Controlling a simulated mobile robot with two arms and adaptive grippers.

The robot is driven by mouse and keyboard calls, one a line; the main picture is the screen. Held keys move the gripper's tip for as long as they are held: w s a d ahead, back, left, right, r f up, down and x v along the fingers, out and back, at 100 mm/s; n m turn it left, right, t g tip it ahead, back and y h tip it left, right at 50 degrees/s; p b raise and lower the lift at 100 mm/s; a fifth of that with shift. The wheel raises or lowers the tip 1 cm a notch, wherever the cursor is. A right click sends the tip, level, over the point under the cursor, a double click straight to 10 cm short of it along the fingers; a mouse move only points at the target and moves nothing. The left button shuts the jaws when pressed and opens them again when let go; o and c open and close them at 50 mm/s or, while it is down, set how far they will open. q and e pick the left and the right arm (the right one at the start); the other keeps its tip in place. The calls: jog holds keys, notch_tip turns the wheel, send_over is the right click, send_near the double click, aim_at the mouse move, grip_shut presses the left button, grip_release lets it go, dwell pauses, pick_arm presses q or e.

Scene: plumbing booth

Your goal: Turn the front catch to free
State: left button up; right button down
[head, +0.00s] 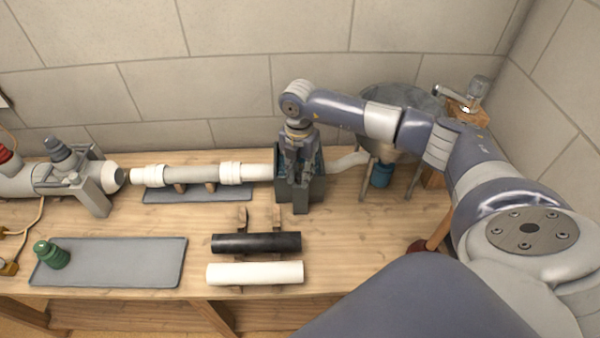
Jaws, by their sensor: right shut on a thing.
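My right gripper (297,172) points down at the dark clamp block (301,196) at the right end of the white pipe run. Its fingers are shut on a small part at the block, which I take for the front catch. The fingers hide most of that part, so its turn position cannot be told. The white pipe (205,173) runs into the block from the left and lies level. My left gripper is not in view.
A grey bracket (92,185) with a valve stands at the left. A grey mat (120,262) holds a green fitting (50,254). A black tube (256,243) and a white tube (255,273) lie in front. A basin (400,98) stands behind my right arm.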

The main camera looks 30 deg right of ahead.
jog(key=shift+s+f, duration=0.1)
jog(key=shift+f, duration=0.1)
jog(key=n+b, duration=0.2)
jog(key=n, duration=0.1)
jog(key=shift+f+b, duration=0.2)
jog(key=shift+b, duration=0.1)
jog(key=n+b, duration=0.3)
jog(key=n, duration=0.2)
jog(key=shift+s+a+f+n+b, duration=0.1)
jog(key=shift+n+b, duration=0.2)
jog(key=shift+n, duration=0.1)
jog(key=n+b, duration=0.3)
jog(key=n, duration=0.2)
jog(key=shift+n+b, duration=1.05)
jog(key=shift+n, duration=1.05)
jog(key=shift+r, duration=0.2)
jog(key=c, duration=1.4)
grip_release()
jog(key=shift+o, duration=0.4)
